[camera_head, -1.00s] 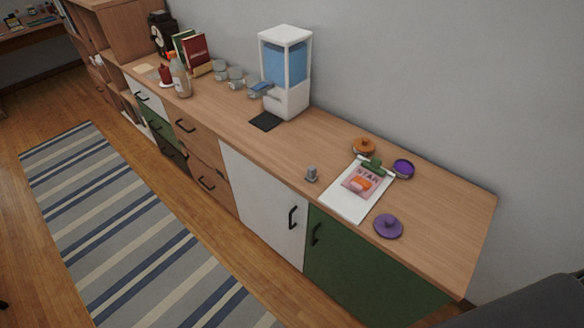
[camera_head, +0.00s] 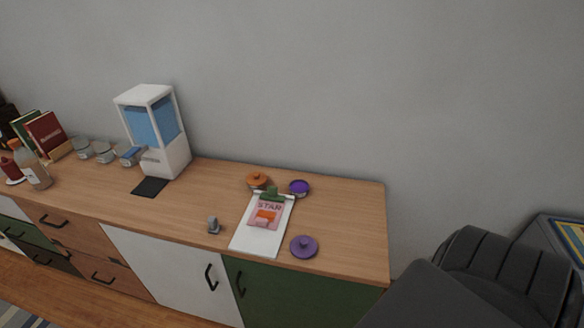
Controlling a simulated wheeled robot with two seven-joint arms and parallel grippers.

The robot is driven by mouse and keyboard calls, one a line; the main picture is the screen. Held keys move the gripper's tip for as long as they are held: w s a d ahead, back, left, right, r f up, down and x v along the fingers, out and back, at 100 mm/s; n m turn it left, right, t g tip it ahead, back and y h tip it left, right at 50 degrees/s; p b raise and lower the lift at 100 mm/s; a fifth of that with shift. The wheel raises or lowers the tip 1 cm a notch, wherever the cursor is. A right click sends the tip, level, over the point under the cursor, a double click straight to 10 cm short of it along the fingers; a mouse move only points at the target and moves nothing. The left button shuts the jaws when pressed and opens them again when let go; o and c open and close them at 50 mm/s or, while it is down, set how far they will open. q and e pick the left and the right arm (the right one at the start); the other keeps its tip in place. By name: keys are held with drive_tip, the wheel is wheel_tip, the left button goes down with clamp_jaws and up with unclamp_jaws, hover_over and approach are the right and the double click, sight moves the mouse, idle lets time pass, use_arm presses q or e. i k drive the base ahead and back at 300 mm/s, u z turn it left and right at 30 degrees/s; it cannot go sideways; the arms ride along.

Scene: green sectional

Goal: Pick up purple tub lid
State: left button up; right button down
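A round purple lid with a small knob (camera_head: 304,246) lies flat on the sideboard top (camera_head: 350,215) near its front edge, just right of a white clipboard (camera_head: 256,238). A purple tub (camera_head: 299,187) stands farther back, beyond the clipboard's upper right corner; it looks open at the top. Neither of my grippers shows in the head view, so I cannot see what they hold.
An orange lidded tub (camera_head: 257,180) stands behind the clipboard. A small grey object (camera_head: 213,225) sits left of it. A white and blue dispenser (camera_head: 154,130) stands farther left. A dark seat (camera_head: 500,280) is at the right. The sideboard's right end is clear.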

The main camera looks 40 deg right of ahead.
sight(302, 247)
drive_tip(key=z, duration=1)
drive_tip(key=k, duration=0.4)
drive_tip(key=z, duration=0.3)
drive_tip(key=i, duration=0.5)
